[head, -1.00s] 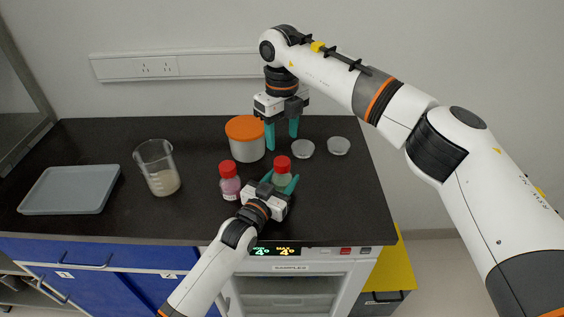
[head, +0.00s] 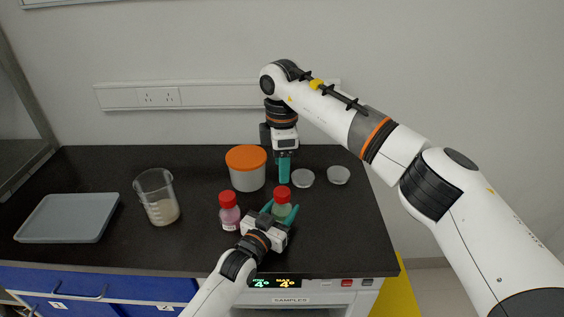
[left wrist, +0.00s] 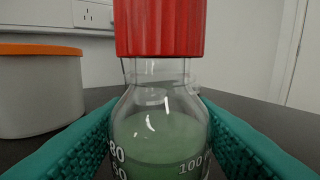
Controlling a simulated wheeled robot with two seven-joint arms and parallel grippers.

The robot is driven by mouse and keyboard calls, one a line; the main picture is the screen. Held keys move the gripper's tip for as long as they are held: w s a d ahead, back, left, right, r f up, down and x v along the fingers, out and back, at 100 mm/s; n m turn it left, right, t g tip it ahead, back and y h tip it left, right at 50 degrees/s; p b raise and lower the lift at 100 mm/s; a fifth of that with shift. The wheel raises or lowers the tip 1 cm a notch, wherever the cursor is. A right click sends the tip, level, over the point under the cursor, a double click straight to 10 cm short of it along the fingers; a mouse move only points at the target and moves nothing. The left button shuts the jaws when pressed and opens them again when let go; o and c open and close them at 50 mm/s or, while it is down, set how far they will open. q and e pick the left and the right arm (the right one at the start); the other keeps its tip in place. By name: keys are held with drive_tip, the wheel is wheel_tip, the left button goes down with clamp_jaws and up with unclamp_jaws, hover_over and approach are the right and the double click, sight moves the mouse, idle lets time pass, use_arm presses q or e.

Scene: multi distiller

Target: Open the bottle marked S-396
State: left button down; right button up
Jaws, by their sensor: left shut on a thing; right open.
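A clear bottle with green liquid and a red cap (head: 282,194) stands upright on the black bench. My left gripper (head: 281,212) is shut on its body. In the left wrist view the bottle (left wrist: 160,135) sits between the teal fingers, its red cap (left wrist: 160,25) on the neck. A second red-capped bottle, with pink contents (head: 230,216), stands just to the left. No S-396 marking is readable on either. My right gripper (head: 284,182) points down, open and empty, behind the green bottle; its fingers overlap in the head view.
An orange-lidded tub (head: 247,173) stands behind the bottles, close to my right gripper. Two small clear dishes (head: 303,178) (head: 339,175) lie to the right. A beaker (head: 157,199) and grey tray (head: 67,218) are at left. The bench's right front is clear.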

sight(282, 191)
use_arm(q)
drive_tip(key=shift+f, duration=0.1)
use_arm(e)
drive_tip(key=shift+m, duration=0.7)
drive_tip(key=shift+f, duration=0.35)
wheel_tip(282, 191, down, 7)
drive_tip(key=shift+f, duration=0.15)
drive_tip(key=shift+c, duration=0.5)
drive_tip(key=c, duration=0.9)
